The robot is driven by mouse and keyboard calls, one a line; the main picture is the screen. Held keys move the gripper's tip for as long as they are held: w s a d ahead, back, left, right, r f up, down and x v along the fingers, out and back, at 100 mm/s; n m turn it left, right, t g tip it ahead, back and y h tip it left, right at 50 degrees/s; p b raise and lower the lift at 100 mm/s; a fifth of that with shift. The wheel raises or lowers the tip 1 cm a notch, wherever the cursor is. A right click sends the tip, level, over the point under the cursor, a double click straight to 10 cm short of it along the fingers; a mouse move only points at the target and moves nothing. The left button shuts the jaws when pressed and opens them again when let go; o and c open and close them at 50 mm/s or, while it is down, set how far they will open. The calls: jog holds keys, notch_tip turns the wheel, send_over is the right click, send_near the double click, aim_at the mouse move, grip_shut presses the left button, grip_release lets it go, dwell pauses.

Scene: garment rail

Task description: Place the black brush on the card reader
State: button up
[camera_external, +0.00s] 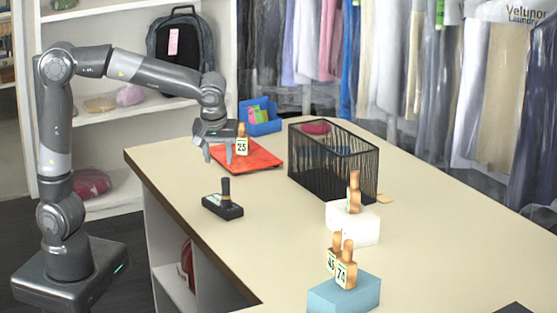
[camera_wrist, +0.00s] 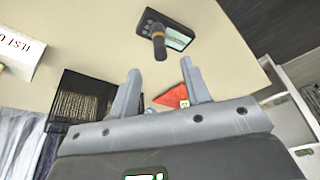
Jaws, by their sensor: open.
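The card reader (camera_external: 222,209) is a dark device with a pale screen, lying near the left edge of the counter. The black brush (camera_external: 226,187) stands upright on it, with a gold band near its lower part. In the wrist view the card reader (camera_wrist: 177,28) is at the top, with the brush (camera_wrist: 159,46) pointing toward the camera. My gripper (camera_external: 217,156) is open and empty above the near side of the red tray, behind and apart from the brush. Its two spread fingers (camera_wrist: 160,88) show in the wrist view with nothing between them.
The red tray (camera_external: 262,160) holds a brown bottle tagged 25 (camera_external: 241,147). A blue bin (camera_external: 262,127) and a black wire basket (camera_external: 345,172) stand beyond. Tagged bottles stand on a white block (camera_external: 358,230) and a blue block (camera_external: 350,291). The counter around the card reader is clear.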

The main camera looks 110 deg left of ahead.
jog(key=s+d+m+t+h, duration=0.2)
jog(key=s+d+m+t, duration=0.1)
jog(key=s+d+m, duration=0.4)
jog(key=s+d+m+t+h, duration=0.1)
jog(key=s+d+m+t, duration=0.2)
jog(key=s+d+m, duration=0.4)
jog(key=shift+s+d+f+m+h, duration=0.4)
jog(key=shift+d+m, duration=2.6)
jog(key=shift+d, duration=1.8)
